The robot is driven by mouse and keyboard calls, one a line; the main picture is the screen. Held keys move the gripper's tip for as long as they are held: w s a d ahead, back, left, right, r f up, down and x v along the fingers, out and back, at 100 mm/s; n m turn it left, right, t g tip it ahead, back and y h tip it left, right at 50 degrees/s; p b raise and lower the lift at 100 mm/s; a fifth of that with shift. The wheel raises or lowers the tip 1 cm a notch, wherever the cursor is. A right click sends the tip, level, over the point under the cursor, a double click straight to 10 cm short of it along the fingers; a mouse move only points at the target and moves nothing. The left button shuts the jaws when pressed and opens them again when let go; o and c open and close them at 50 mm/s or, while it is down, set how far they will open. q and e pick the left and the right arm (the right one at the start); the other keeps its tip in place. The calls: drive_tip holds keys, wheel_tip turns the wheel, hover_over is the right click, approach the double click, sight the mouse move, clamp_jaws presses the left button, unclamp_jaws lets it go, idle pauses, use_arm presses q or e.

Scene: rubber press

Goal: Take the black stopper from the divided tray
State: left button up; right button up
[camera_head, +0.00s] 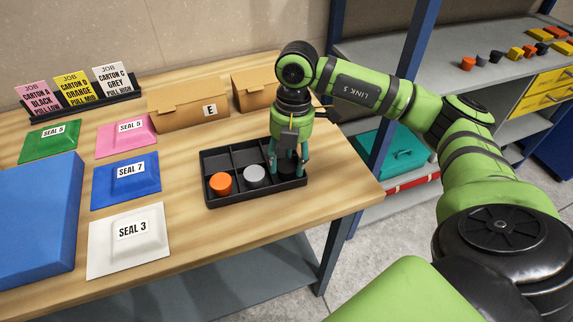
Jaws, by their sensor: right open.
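The divided tray (256,196) is black and sits near the right end of the wooden table. Its front row holds an orange stopper (221,183) at left and a grey stopper (254,176) in the middle. The black stopper (287,170) is in the front right compartment, mostly hidden by my right gripper. My right gripper (287,165) points straight down over that compartment with its fingers open, one on either side of the black stopper. Whether the fingers touch it I cannot tell. My left gripper is not in view.
Cardboard cartons (187,107) stand behind the tray. Coloured seal pads, such as the blue one (126,182), and a large blue block (38,222) lie at left. Job cards (75,88) stand at the back left. A metal shelf (450,47) with small parts is at right.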

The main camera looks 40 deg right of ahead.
drive_tip(key=shift+s+a+f, duration=0.15)
drive_tip(key=shift+f, duration=0.25)
drive_tip(key=shift+s+a+f, duration=0.1)
drive_tip(key=shift+s+f, duration=0.05)
drive_tip(key=shift+f, duration=0.2)
drive_tip(key=c, duration=0.6)
drive_tip(key=shift+c, duration=0.2)
